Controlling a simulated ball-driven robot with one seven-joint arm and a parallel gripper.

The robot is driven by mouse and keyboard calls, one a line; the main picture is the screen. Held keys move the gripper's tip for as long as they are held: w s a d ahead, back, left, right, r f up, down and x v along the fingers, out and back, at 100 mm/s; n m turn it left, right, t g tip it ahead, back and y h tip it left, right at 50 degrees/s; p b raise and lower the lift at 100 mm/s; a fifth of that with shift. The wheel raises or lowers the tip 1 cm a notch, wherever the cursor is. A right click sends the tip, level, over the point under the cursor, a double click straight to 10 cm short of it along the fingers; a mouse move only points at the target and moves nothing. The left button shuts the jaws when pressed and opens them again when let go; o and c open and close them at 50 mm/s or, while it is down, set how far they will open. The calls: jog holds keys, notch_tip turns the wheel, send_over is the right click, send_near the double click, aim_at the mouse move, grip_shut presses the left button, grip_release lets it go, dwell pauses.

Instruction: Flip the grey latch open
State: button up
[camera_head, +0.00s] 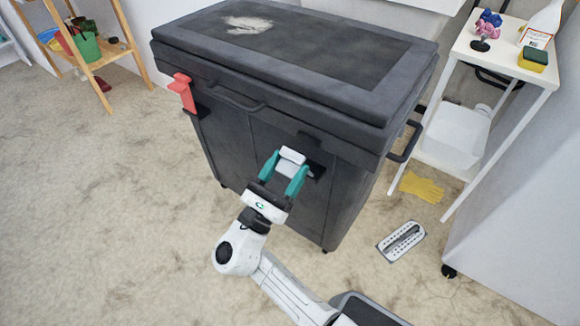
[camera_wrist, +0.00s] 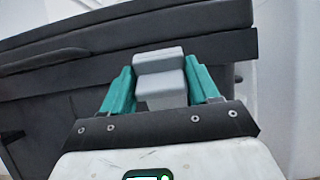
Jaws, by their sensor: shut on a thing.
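The grey latch (camera_head: 292,156) is a light grey block on the front of a large dark chest (camera_head: 225,137), toward its right side. In the wrist view the grey latch (camera_wrist: 160,80) sits between the two teal fingers, with a stepped upper and lower part. My gripper (camera_head: 285,168) is at the chest's front, its fingers on either side of the latch and shut on it. It also shows in the wrist view (camera_wrist: 160,90). A red latch (camera_head: 183,92) sticks out from the chest's front left. The chest's lid (camera_head: 330,50) is down.
A white shelf table (camera_head: 500,60) stands right of the chest, holding a sponge and bottle, with a jug below. A yellow glove (camera_head: 421,187) and a grater-like object (camera_head: 401,241) lie on the floor. Floor at left is clear. A wooden shelf (camera_head: 100,60) stands back left.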

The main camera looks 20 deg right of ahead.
jog(key=shift+s+a+f, duration=0.2)
jog(key=shift+a+f, duration=0.1)
jog(key=shift+f, duration=0.15)
jog(key=o, duration=1.4)
jog(key=v, duration=1)
jog(key=shift+s+a+f, duration=0.1)
jog(key=shift+s+a, duration=0.15)
jog(key=shift+a, duration=0.1)
